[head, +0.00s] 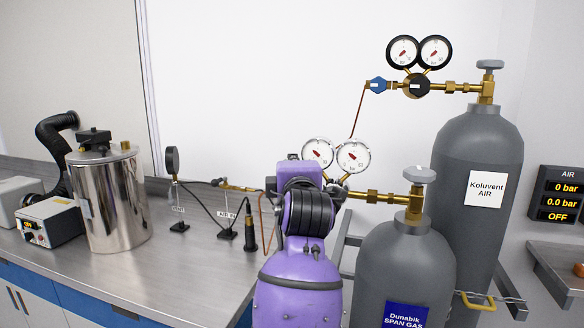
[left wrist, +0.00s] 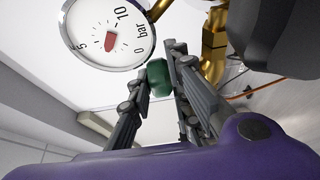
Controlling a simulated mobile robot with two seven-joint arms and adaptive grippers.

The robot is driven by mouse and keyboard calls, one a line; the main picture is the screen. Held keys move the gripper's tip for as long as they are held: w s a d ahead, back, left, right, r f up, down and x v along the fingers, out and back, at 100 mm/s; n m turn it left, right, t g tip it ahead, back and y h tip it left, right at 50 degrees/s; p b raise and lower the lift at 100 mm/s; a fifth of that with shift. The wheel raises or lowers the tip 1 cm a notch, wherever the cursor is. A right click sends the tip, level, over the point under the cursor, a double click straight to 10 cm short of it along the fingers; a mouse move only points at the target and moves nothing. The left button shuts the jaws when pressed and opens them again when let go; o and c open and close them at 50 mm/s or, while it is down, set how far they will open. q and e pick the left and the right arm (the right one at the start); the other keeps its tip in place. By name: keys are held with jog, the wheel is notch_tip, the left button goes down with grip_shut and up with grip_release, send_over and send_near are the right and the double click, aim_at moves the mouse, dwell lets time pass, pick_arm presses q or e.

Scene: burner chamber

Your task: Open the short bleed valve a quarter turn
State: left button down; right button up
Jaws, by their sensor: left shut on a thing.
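My left gripper (left wrist: 160,78) is shut on a small green knob (left wrist: 158,76), one finger on each side of it in the left wrist view. The knob sits close to a round gauge (left wrist: 112,30) and brass fittings (left wrist: 214,45). In the head view my purple left arm hides the gripper and the knob. The arm ends in front of the lower twin gauges (head: 353,156), on the regulator of the shorter grey cylinder (head: 405,265) labelled Dunabik SPAN GAS. I cannot tell how far the knob is turned. My right gripper is not in view.
A taller grey cylinder (head: 478,150) labelled Koluvent AIR stands behind right, with its own twin gauges and blue knob (head: 377,85). A steel vessel (head: 109,205) and a small control box (head: 49,222) stand on the bench (head: 170,275). A wall display (head: 561,195) reads OFF.

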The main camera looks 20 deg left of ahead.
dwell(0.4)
pick_arm(q)
jog(key=c, duration=1.6)
grip_release()
jog(key=v, duration=0.7)
jog(key=shift+s+d, duration=0.1)
jog(key=shift+s, duration=0.1)
